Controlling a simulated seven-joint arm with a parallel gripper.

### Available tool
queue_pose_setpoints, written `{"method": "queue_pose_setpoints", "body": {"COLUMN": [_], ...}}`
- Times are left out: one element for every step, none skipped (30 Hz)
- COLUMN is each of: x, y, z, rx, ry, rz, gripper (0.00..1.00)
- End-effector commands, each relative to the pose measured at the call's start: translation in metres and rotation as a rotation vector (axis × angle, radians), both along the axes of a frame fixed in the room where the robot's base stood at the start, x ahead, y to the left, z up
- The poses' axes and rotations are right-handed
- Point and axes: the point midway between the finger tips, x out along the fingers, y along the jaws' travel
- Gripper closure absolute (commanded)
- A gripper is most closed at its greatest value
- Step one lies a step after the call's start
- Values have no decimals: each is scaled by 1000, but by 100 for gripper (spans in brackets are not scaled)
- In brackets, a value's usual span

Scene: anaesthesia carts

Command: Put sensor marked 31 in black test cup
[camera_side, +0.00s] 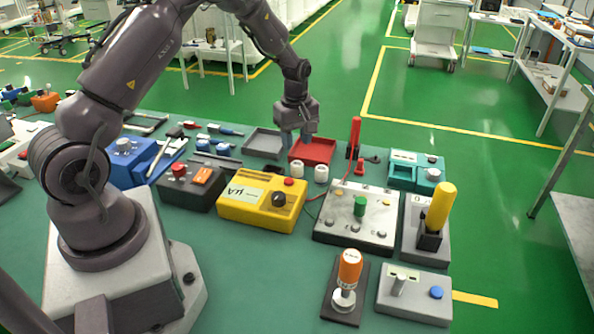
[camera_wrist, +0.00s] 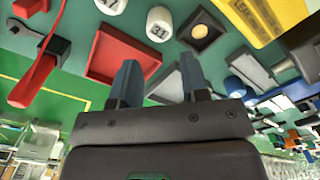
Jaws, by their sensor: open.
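The sensor marked 31 (camera_wrist: 159,25) is a small white cylinder standing upright on the green bench; in the side view it appears as the left one of two white cylinders (camera_side: 290,173). A second white sensor (camera_wrist: 110,5) stands beside it, its number cut off at the edge. A small dark square holder with a pale round centre (camera_wrist: 199,31) lies next to sensor 31; I cannot tell whether this is the black test cup. My gripper (camera_side: 297,138) is open and empty, with blue fingers above the trays behind the sensors. It also shows in the wrist view (camera_wrist: 162,82).
A red tray (camera_side: 312,151) and a grey tray (camera_side: 264,142) lie under my gripper. A yellow meter (camera_side: 247,211) stands in front of the sensors. An upright red handle (camera_side: 355,135) stands to the right.

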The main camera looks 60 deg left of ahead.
Motion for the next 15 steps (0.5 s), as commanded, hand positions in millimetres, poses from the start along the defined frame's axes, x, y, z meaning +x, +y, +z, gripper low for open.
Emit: {"method": "queue_pose_setpoints", "body": {"x": [-1, 0, 0, 0, 0, 0, 0, 0, 0, 0, -1, -1, -1, -1, -1], "y": [0, 0, 0, 0, 0, 0, 0, -1, -1, -1, -2, -2, -3, -4, -5], "z": [-10, -14, -19, -22, -24, -27, -28, -29, -32, -36, -39, -45, -51, -56, -62], "rx": [-1, -1, -1, -1, 0, 0, 0, 0, -1, -1, -1, -1, -1, -1, -2], "ry": [2, 2, 2, 1, 0, -1, -1, -1, 0, 1, 1, 2, 3, 3, 2], "rz": [0, 0, -1, -1, -1, -2, -2, -2, -2, -2, -3, -3, -3, -3, -2], "gripper": [59, 59, 59, 59, 59, 59, 59, 59, 59, 59, 59, 59, 59, 59, 59]}}
